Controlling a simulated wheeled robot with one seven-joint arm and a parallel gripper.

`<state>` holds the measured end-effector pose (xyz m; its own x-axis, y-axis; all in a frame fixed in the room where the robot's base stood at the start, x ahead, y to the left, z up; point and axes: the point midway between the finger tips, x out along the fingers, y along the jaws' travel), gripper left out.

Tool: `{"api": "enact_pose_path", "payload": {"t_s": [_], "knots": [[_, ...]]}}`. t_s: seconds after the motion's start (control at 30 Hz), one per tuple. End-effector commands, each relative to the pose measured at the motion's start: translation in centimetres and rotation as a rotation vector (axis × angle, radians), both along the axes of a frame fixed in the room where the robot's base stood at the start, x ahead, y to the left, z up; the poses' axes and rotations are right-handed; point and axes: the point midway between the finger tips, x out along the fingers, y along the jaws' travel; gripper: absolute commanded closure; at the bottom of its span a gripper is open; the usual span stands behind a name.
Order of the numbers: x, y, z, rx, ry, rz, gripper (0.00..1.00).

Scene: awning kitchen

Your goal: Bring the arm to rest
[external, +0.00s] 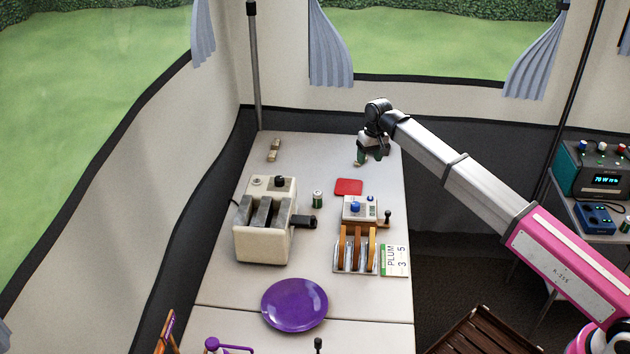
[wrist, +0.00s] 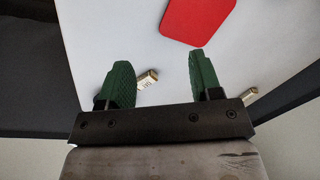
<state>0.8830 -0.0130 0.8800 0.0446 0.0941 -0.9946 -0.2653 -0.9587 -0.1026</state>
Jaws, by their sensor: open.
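My gripper (external: 370,157) hangs from the end of my arm over the far right part of the white table (external: 320,150). In the wrist view my gripper (wrist: 160,82) shows two green fingers spread wide apart. It is open, with nothing between the fingers. It looks to be above the table top, but how high I cannot tell. My arm reaches in from the right, with its pink section at the lower right.
A red square mat (external: 348,187) lies near my gripper. A cream toaster (external: 266,220), a small can (external: 318,199), a wooden-slotted rack (external: 356,248), a PLUM card (external: 396,261) and a purple plate (external: 294,304) stand nearer. Small tan blocks (external: 273,150) lie at the back left.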

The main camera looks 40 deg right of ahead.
Motion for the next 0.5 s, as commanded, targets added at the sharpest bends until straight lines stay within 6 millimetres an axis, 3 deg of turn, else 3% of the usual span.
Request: {"api": "enact_pose_path", "payload": {"t_s": [0.03,0.2,0.4,0.5], "knots": [[-1.7,-2.8,-1.3,0.009,-0.001,-0.038,0.41],[-5.1,-9.9,-4.6,0.032,-0.013,-0.142,0.41],[-10.0,-15.3,-8.7,0.051,-0.023,-0.228,0.41],[-12.7,-16.1,-11.2,0.052,-0.024,-0.241,0.41]]}}
